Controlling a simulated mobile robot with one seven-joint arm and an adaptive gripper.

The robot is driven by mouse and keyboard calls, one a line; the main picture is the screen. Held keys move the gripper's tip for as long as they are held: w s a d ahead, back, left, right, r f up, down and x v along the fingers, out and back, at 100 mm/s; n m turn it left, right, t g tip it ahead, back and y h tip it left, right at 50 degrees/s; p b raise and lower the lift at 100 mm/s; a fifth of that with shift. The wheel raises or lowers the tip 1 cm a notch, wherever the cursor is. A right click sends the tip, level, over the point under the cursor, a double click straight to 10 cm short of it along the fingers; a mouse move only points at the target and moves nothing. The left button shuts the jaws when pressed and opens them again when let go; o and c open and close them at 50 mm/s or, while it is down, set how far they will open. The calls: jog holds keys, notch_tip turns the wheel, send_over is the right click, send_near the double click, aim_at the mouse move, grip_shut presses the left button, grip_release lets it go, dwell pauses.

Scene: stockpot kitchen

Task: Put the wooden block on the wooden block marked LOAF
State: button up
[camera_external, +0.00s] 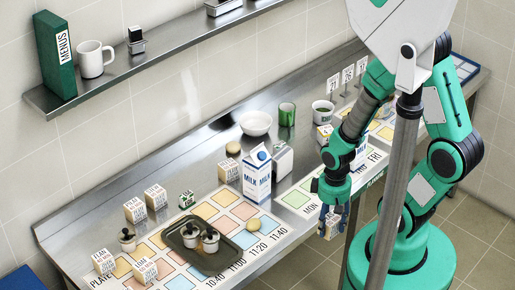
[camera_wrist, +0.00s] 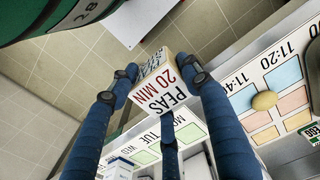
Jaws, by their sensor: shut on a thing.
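My gripper (camera_external: 331,212) has blue fingers closed around a small wooden block (camera_wrist: 164,82) printed PEAS 20 MIN. The block (camera_external: 327,228) hangs low near the counter's front edge, partly covered by the fingers. In the wrist view the floor shows behind it on one side and the counter on the other. Several similar labelled wooden blocks stand at the left of the counter: a front one (camera_external: 144,271), a front-left one (camera_external: 103,262), and two behind (camera_external: 135,210) (camera_external: 156,197). Their print is too small for me to tell which is marked LOAF.
A dark tray (camera_external: 181,246) with two lidded pots sits on the coloured chart at the left. A milk carton (camera_external: 257,175), a white bowl (camera_external: 256,123) and a green cup (camera_external: 287,114) stand mid-counter. A wall shelf (camera_external: 170,47) runs above. Tiled floor lies beyond the front edge.

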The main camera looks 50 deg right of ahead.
jog(key=shift+w, duration=0.1)
jog(key=shift+w+a+r, duration=0.15)
jog(key=shift+w+a, duration=0.15)
jog(key=shift+w, duration=0.15)
jog(key=w+a+r+n, duration=0.2)
jog(key=w+a+n, duration=0.1)
jog(key=w+a, duration=0.45)
jog(key=w+a+r+n, duration=0.2)
jog(key=w+a, duration=0.5)
jog(key=a, duration=0.2)
jog(key=w+a+r+n, duration=0.1)
jog(key=a+n, duration=0.1)
jog(key=a, duration=1)
jog(key=w+a+r+n+p, duration=0.1)
jog(key=a+n, duration=0.1)
jog(key=a, duration=1)
jog(key=shift+w+n, duration=0.3)
jog(key=shift+r, duration=0.1)
jog(key=w+a, duration=0.3)
jog(key=w, duration=0.1)
jog(key=w+a+f, duration=0.1)
jog(key=w+a, duration=0.2)
jog(key=w, duration=0.1)
jog(key=w+a, duration=0.4)
jog(key=shift+w+a+f, duration=0.1)
jog(key=shift+w+f, duration=0.05)
jog(key=shift+f, duration=0.1)
